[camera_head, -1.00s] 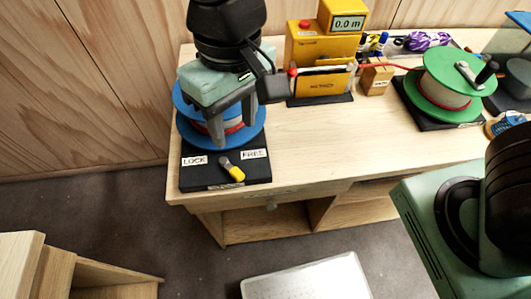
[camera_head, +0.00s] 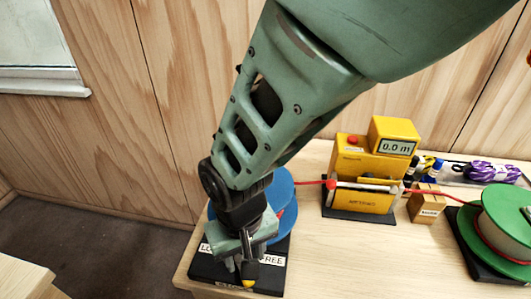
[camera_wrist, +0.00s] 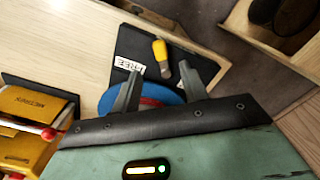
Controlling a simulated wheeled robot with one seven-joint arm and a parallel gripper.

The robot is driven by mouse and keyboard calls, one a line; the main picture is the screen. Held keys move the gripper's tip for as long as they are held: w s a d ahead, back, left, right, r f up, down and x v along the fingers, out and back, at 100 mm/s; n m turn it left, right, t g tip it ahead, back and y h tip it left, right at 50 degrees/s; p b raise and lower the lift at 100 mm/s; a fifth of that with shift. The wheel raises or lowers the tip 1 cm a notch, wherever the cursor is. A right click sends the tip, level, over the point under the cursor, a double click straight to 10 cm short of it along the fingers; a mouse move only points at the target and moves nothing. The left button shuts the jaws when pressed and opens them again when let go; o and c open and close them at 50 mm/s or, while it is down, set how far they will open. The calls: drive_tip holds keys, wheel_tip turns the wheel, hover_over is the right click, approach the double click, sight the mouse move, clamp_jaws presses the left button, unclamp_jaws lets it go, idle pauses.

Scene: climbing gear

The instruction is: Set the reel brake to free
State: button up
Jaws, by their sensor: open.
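The brake lever is a short arm with a yellow grip (camera_head: 248,283) on the black reel base (camera_head: 273,280). In the wrist view the yellow grip (camera_wrist: 160,50) lies between and just beyond my fingertips. The FREE label (camera_head: 271,260) is right of my gripper (camera_head: 241,267) in the head view, and the LOCK label (camera_head: 206,250) is left, partly covered. FREE also shows in the wrist view (camera_wrist: 128,65). My gripper (camera_wrist: 160,70) is open, pointing down above the lever; contact cannot be told. The blue reel (camera_head: 281,190) is partly hidden behind my wrist.
A yellow meter (camera_head: 370,165) reading 0.0 m stands right of the blue reel, with a red rope through it. A small wooden block (camera_head: 426,203) and a green reel (camera_head: 500,220) are farther right. The tabletop (camera_head: 350,255) in front is clear.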

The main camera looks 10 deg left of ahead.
wheel_tip(320, 180, down, 8)
drive_tip(key=shift+p, duration=0.5)
clamp_jaws()
